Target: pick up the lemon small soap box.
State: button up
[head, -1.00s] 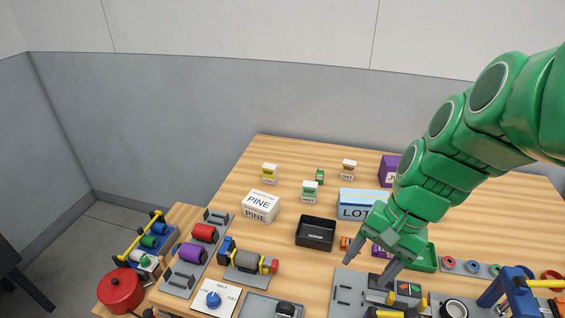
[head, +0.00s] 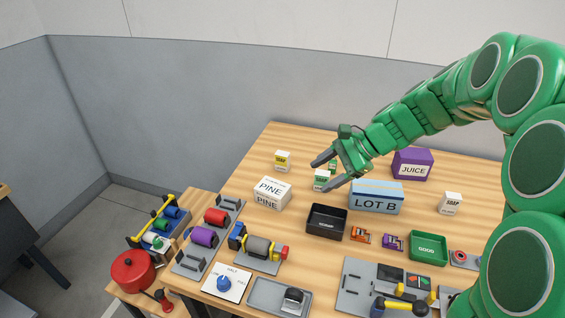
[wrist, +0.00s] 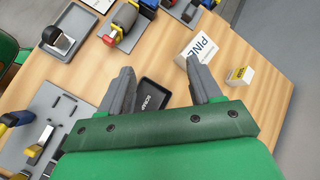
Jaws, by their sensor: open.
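The lemon soap box (head: 283,161), a small white and yellow box, stands upright near the back left of the table. In the wrist view a yellow and white box (wrist: 239,77), seemingly the same one, stands right of the fingers. My gripper (head: 319,176) is open and empty, to the right of the lemon box in the head view and apart from it. Its two fingers also show spread in the wrist view (wrist: 158,67).
The PINE box (head: 271,193), black scrap tray (head: 326,222), LOT B box (head: 376,197) and JUICE box (head: 412,164) stand nearby. Another soap box (head: 450,204) stands at right.

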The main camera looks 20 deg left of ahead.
jog(key=w+a+f+m+t+y, duration=0.1)
jog(key=w+a+f+m+y, duration=0.3)
jog(key=w, duration=0.9)
jog(key=m+t, duration=0.2)
jog(key=m, duration=0.4)
send_near(289, 158)
jog(key=shift+w+a+f+y, duration=0.25)
jog(key=shift+w+f+y, duration=0.05)
jog(key=shift+f, duration=0.05)
jog(key=x, duration=0.6)
jog(key=shift+a+f, duration=0.15)
jog(key=shift+a, duration=0.25)
jog(key=shift+s+x, duration=0.15)
jog(key=shift+x, duration=1.1)
jog(key=shift+s+x, duration=0.1)
jog(key=shift+x, duration=1.2)
jog(key=c, duration=1.1)
